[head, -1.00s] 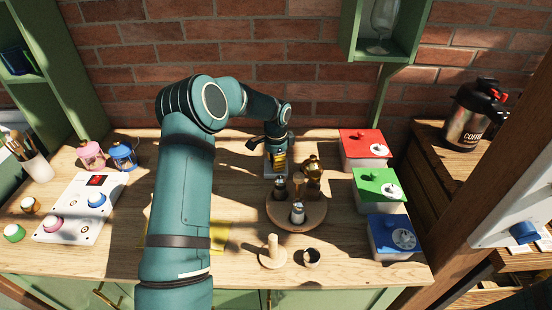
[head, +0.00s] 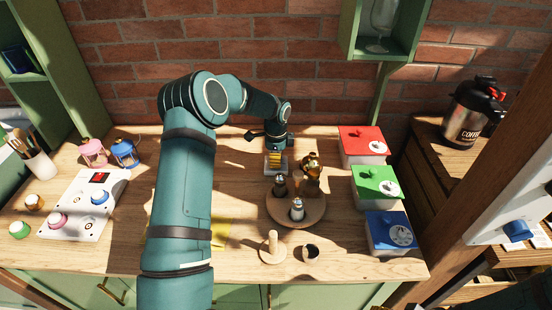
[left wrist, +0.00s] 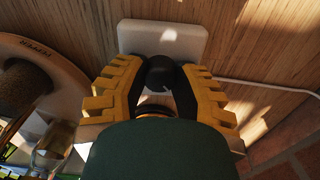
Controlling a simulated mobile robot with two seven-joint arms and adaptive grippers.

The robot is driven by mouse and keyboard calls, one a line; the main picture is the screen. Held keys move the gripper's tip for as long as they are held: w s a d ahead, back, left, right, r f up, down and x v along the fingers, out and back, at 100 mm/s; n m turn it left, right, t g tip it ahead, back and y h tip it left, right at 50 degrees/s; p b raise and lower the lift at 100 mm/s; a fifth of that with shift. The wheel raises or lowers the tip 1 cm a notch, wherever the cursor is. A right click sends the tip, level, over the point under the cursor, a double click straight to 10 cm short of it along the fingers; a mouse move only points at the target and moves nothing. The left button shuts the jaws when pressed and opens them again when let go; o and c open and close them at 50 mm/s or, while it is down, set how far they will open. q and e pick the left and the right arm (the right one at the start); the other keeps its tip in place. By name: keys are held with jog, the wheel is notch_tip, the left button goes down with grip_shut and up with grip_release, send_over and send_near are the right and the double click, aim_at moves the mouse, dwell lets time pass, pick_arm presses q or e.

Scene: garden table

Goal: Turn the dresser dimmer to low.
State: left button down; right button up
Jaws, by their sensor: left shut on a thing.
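The dimmer is a small white base plate (head: 284,169) with a dark round knob on the dresser top, behind the round wooden tray. In the left wrist view its pale plate (left wrist: 184,38) lies on the wood, and its black knob (left wrist: 160,72) stands between my fingers. My left gripper (head: 275,159) reaches down over it, its yellow-padded fingers (left wrist: 160,85) closed around the knob from both sides. The knob's mark and its setting are hidden. My right gripper is out of view.
The wooden tray (head: 310,218) with shakers and a brass mill stands just in front of the dimmer. Red (head: 358,150), green (head: 370,190) and blue (head: 385,245) boxes line the right. A white panel with knobs (head: 75,220) lies at left. A pale cord (left wrist: 270,85) runs from the plate.

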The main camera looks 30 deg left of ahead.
pick_arm(q)
jog(key=c, duration=0.6)
grip_release()
jog(key=shift+c, duration=0.2)
notch_tip(320, 180, up, 12)
